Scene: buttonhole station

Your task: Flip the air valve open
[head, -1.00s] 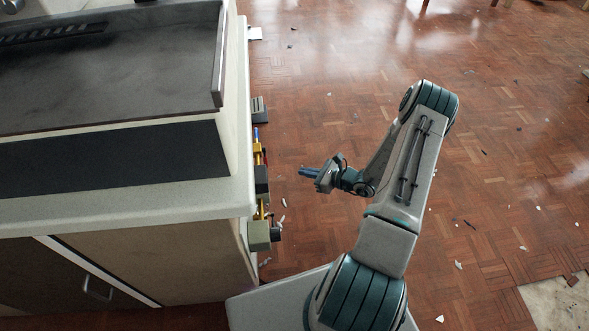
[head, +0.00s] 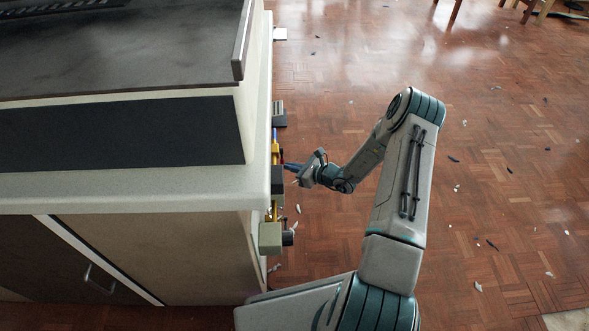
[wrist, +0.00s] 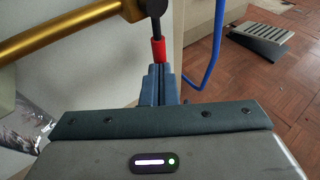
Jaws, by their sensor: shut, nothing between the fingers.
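The air valve's lever shows in the wrist view as a dark stem with a red sleeve (wrist: 158,49), hanging down in the picture from a dark fitting on a gold pipe (wrist: 60,32). My gripper (wrist: 160,72) is shut and empty, its blue-grey fingertips just below the red sleeve's end. They overlap it in the picture; I cannot tell whether they touch. In the head view my gripper (head: 286,166) is close to the cabinet's side, beside the gold pipework (head: 275,147). The lever is too small to make out clearly there.
A blue hose (wrist: 213,50) hangs just right of the fingers. A grey ribbed pedal (wrist: 265,38) stands on the floor beyond. The cabinet (head: 160,187) with its counter fills the left. Boxes (head: 270,238) stick out of its side. Open parquet floor, with scattered chips, lies right.

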